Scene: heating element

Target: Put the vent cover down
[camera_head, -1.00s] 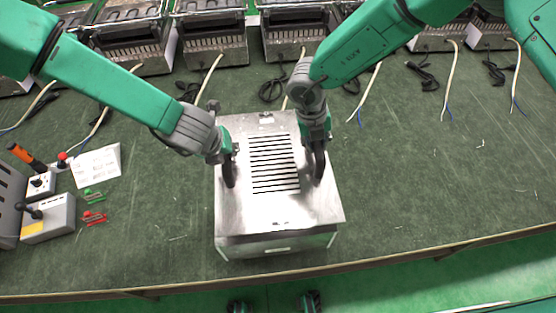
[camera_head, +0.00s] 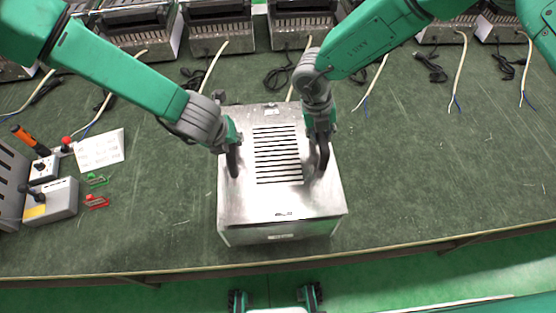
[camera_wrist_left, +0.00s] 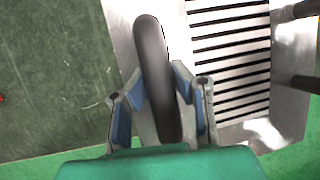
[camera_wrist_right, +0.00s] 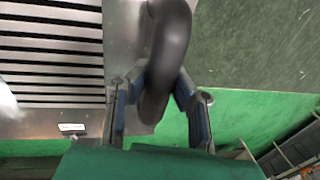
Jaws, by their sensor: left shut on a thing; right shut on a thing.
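The vent cover (camera_head: 255,202) is a bare metal plate with a column of dark slots and a black handle on each side. It lies flat over the top of a metal box (camera_head: 255,237), roughly lined up with it. Whether a thin gap is left between them I cannot tell. My left gripper (camera_head: 233,148) is shut on the left handle, which also shows between its fingers in the left wrist view (camera_wrist_left: 152,65). My right gripper (camera_head: 321,140) is shut on the right handle, which shows in the right wrist view (camera_wrist_right: 168,50).
Several metal heater units with cables (camera_head: 218,30) stand along the back. At left are a grey control box (camera_head: 55,203), a white paper (camera_head: 100,150), and green and red small parts (camera_head: 96,201). The table right of the box is clear. The front edge is close.

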